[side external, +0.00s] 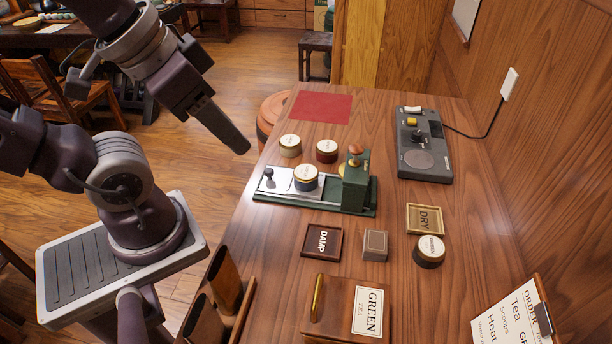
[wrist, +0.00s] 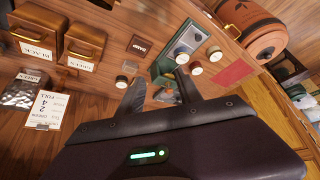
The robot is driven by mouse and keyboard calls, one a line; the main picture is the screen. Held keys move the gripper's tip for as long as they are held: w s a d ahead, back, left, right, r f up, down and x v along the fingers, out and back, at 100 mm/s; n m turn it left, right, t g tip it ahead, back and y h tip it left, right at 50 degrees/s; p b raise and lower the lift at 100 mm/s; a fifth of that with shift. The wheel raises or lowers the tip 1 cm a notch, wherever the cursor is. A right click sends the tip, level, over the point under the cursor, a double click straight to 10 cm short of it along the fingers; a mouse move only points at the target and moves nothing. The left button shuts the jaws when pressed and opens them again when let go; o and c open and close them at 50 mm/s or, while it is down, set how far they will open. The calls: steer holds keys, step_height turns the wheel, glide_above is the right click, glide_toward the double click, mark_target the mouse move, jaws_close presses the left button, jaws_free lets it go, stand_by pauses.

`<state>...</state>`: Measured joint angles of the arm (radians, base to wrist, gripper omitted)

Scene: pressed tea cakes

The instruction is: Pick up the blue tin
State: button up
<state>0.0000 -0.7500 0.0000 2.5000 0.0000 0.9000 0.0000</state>
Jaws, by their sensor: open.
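The blue tin (side external: 306,184) has a pale labelled lid and a dark blue side. It stands upright on the metal slide plate of the green press (side external: 356,190), left of the press head. In the wrist view a pale-lidded tin (wrist: 182,58) on the press appears to be the same one; its side colour is hard to tell. My gripper (side external: 243,148) is in the air up and left of the blue tin, apart from it. In the wrist view my gripper (wrist: 160,76) has its two fingers spread with nothing between them.
A white-lidded tin (side external: 290,146) and a red tin (side external: 326,151) stand close behind the blue tin. The press has a small black knob (side external: 269,175) at its left end. A dark-sided tin (side external: 429,252) and the DAMP tray (side external: 308,254) are nearer. The red mat (side external: 343,99) is bare.

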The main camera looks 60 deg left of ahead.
steer(key=o, duration=0.7)
steer(key=m+g, duration=0.6)
steer(key=m, duration=1)
glide_above(306, 171)
step_height(306, 171, down, 15)
steer(key=shift+w+f, duration=0.1)
steer(key=shift+f, duration=0.05)
step_height(306, 171, down, 7)
steer(key=shift+f, duration=0.1)
